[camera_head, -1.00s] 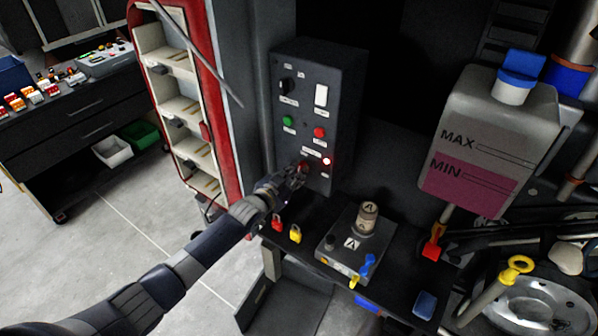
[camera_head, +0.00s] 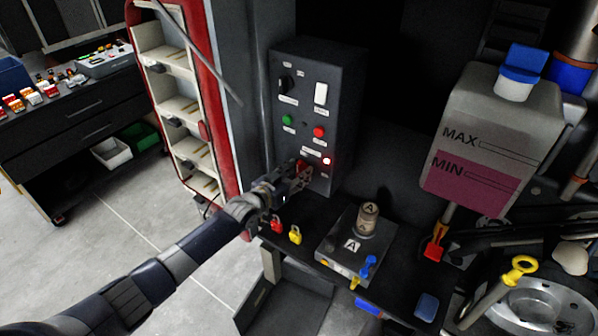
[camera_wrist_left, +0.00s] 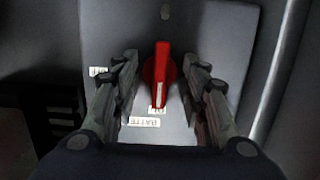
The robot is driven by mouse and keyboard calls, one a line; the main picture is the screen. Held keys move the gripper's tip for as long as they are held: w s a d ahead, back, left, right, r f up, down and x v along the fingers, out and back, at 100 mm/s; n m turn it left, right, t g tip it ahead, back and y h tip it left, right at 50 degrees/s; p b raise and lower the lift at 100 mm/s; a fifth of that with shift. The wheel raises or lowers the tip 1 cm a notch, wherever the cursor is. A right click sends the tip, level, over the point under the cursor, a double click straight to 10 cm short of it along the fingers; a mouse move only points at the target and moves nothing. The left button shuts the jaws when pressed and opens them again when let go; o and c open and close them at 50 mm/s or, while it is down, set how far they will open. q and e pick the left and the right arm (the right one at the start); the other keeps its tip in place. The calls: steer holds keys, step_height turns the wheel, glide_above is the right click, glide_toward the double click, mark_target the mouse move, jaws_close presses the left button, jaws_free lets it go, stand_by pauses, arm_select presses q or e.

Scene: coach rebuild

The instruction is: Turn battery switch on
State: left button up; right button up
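The battery switch is a red rotary knob (camera_wrist_left: 160,76) on a grey panel in the left wrist view. Its handle stands roughly upright in that view, with a pale mark on its lower part. My left gripper (camera_wrist_left: 163,72) is open, one finger on each side of the knob, with gaps showing on both sides. In the head view the left gripper (camera_head: 302,173) is at the lower part of the dark control box (camera_head: 345,110), mostly covering the knob. Small labels (camera_wrist_left: 143,122) sit below the knob; their text is only partly readable. My right gripper is not in view.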

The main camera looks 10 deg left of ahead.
arm_select(q)
steer(key=shift+s+a+r+p, duration=0.1)
steer(key=shift+s+a+p, duration=0.05)
steer(key=shift+s+p, duration=0.45)
steer(key=f+p+v, duration=0.1)
steer(key=p+v, duration=0.4)
steer(key=v, duration=0.3)
steer(key=shift+f, duration=0.4)
